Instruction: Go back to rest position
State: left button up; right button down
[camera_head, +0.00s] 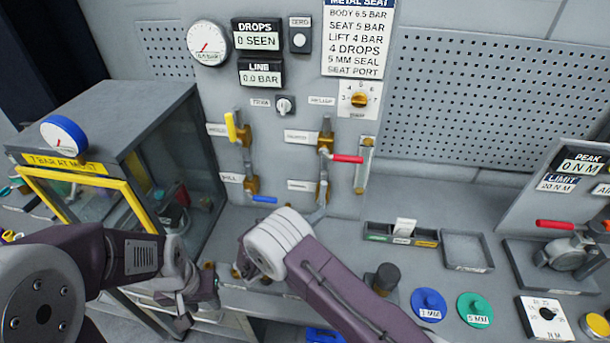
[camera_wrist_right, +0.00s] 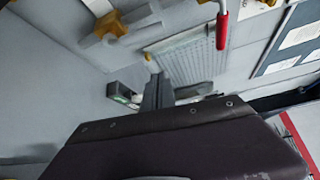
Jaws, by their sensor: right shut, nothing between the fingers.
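My left gripper (camera_head: 185,318) hangs low at the left of the head view, in front of the glass-sided cabinet (camera_head: 125,110). Its fingers are small and dark, and I cannot tell whether they are apart. My right arm reaches in from the bottom, its pale wrist bent near the foot of the valve panel (camera_head: 290,160). In the right wrist view my right gripper (camera_wrist_right: 155,92) is shut and empty. A red valve handle (camera_wrist_right: 222,30) shows near it, apart from the fingers; in the head view the red handle (camera_head: 347,158) is above the right wrist.
The bench holds a parts tray (camera_head: 400,240), an empty grey tray (camera_head: 466,250), a blue disc (camera_head: 428,304), a green disc (camera_head: 474,309) and a dark knob (camera_head: 386,277). A red-handled valve fixture (camera_head: 565,250) stands right. The cabinet's yellow-framed door (camera_head: 85,185) is near my left arm.

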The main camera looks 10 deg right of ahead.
jog(key=w+d+r+m+g+h+b, duration=0.1)
jog(key=d+r+m+g+h+b, duration=0.15)
jog(key=d+r+m+b, duration=0.4)
jog(key=s+d+f+m+g+y+b, duration=0.2)
jog(key=s+d+f+m+g+y, duration=0.15)
jog(key=s+d+m+g, duration=0.55)
jog(key=s+d+f+m+y+b, duration=0.2)
jog(key=s+f+m+y, duration=0.4)
jog(key=s, duration=0.6)
jog(key=s+a+f+m+t+y, duration=0.1)
jog(key=a+f+m+y, duration=0.2)
jog(key=a+m, duration=0.3)
jog(key=s+a+f+m+t+y, duration=0.1)
jog(key=a+f+m+y, duration=0.2)
jog(key=m, duration=1.2)
jog(key=a, duration=0.3)
jog(key=shift+f, duration=0.15)
